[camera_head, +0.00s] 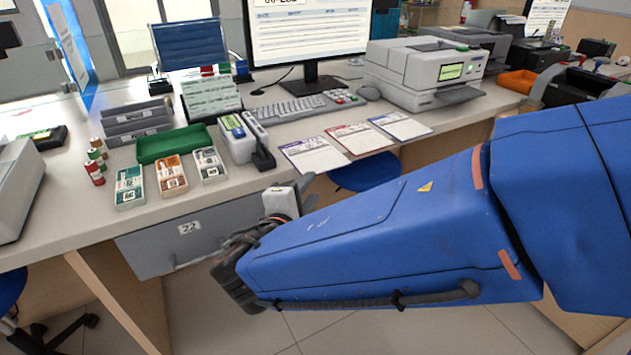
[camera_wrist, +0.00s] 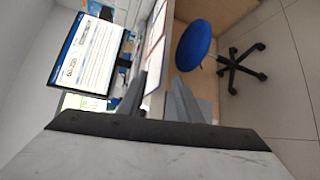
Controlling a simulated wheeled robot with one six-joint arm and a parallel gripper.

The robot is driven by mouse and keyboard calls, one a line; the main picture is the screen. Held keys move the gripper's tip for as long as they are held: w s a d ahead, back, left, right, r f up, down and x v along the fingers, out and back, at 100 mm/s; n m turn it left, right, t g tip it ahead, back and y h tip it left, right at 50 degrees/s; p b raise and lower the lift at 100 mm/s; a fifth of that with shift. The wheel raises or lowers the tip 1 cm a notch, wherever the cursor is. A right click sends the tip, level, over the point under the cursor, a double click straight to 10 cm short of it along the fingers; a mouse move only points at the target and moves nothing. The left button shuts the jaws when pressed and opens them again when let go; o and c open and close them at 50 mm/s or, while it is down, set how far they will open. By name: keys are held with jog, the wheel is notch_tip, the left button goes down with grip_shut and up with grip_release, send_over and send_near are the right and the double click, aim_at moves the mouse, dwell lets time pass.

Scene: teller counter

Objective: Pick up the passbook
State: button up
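I cannot pick out the passbook for sure.
A green tray (camera_head: 174,144), banded stacks (camera_head: 172,176), a card terminal (camera_head: 238,137), keyboard (camera_head: 295,109), monitor (camera_head: 310,38) and printer (camera_head: 424,72) stand on the counter. A drawer (camera_head: 190,235) is below. A blue stool (camera_wrist: 194,45) stands under the counter.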

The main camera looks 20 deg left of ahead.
jog(key=v, duration=0.6)
jog(key=shift+c, duration=0.9)
jog(key=m+t+y, duration=0.1)
jog(key=t+y, duration=0.1)
send_near(329, 164)
jog(key=w, duration=0.3)
jog(key=w+a, duration=0.1)
jog(key=w, duration=0.5)
jog(key=shift+w+a+f, duration=0.25)
jog(key=shift+w, duration=0.15)
grip_shut()
